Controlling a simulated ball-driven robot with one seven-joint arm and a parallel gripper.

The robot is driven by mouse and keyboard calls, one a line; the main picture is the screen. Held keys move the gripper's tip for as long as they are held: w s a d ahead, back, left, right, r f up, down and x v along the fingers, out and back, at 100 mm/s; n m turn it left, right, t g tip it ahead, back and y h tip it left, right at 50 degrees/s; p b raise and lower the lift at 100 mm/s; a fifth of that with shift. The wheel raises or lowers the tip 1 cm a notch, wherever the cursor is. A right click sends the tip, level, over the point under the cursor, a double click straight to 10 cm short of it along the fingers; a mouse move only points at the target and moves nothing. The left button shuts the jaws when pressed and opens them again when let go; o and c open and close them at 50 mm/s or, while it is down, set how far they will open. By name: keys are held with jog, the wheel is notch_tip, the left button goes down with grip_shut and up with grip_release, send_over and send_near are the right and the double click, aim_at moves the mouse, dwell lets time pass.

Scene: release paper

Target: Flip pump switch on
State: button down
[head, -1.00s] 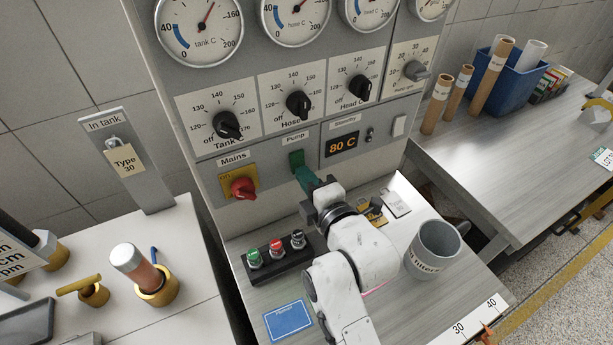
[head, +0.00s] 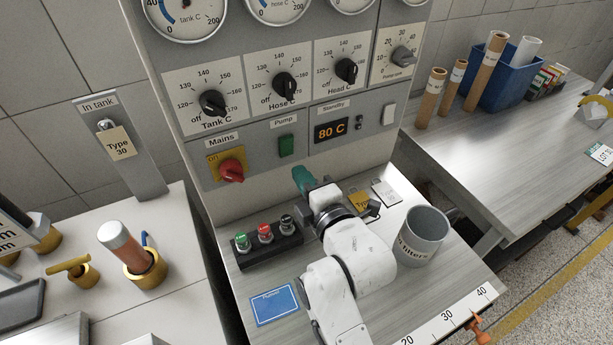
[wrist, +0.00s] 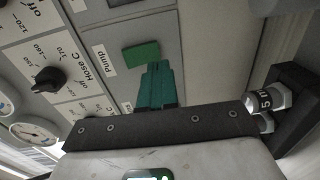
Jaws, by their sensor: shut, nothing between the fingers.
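The pump switch is a green rocker (head: 286,146) under the "Pump" label on the grey control panel. In the head view it is fully visible, with my gripper (head: 301,178) below and a little right of it. My gripper has teal fingers that are shut and empty. In the wrist view the green switch (wrist: 142,54) shows just beyond the shut fingertips (wrist: 158,66). There is a visible gap between fingers and switch in the head view. The switch's tilt is too small to tell for sure.
A red mains knob (head: 231,170) is left of the switch, and an "80 C" display (head: 331,130) is right. Black dials (head: 285,86) sit above.

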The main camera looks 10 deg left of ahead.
jog(key=f+b+v, duration=0.2)
jog(key=v, duration=0.7)
jog(key=shift+s+d+b, duration=0.15)
jog(key=shift+s+b, duration=0.1)
jog(key=shift+b, duration=0.05)
dwell(0.3)
